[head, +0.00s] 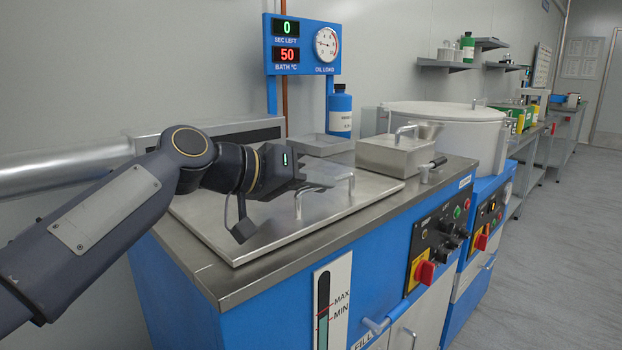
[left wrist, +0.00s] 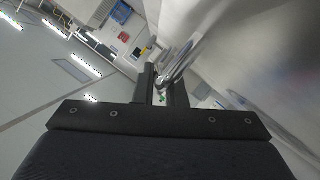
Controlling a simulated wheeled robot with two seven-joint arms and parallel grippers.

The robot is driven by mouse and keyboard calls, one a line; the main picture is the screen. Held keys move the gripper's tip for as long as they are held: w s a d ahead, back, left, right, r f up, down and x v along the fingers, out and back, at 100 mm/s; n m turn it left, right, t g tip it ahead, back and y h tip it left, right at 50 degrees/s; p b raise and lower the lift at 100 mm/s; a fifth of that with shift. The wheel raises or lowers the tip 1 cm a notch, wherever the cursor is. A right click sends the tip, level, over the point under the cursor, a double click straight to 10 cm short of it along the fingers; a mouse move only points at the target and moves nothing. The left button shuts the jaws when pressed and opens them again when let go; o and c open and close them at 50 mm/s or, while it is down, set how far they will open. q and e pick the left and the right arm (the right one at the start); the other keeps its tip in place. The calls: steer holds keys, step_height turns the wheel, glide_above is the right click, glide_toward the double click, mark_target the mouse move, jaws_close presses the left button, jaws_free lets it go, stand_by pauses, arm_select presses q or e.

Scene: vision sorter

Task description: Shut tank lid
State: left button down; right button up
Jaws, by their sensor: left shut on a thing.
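The tank lid (head: 262,232) is a flat steel plate. It lies level on top of the blue machine with the steel top, and no gap shows along its front edge. Its arched bar handle (head: 351,188) stands up near the right part of the lid. My left gripper (head: 318,186) reaches in from the left and is shut on this handle. In the left wrist view the shiny handle (left wrist: 181,62) runs up from between the two dark fingers (left wrist: 160,90). The tank's inside is hidden under the lid. My right gripper is not in view.
A panel (head: 302,45) behind reads 0 sec left and 50 bath. A blue bottle (head: 340,112), a small steel box with handle (head: 397,158) and a large white round tub (head: 455,125) stand behind and to the right. The floor (head: 570,240) at right is clear.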

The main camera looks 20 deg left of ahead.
mark_target(275, 220)
arm_select(q)
steer(key=shift+d+f, duration=0.1)
steer(key=shift+f, duration=0.35)
steer(key=c, duration=1.5)
jaws_free()
steer(key=shift+r, duration=0.1)
steer(key=p+v, duration=0.1)
steer(key=v, duration=0.7)
steer(key=shift+d, duration=0.1)
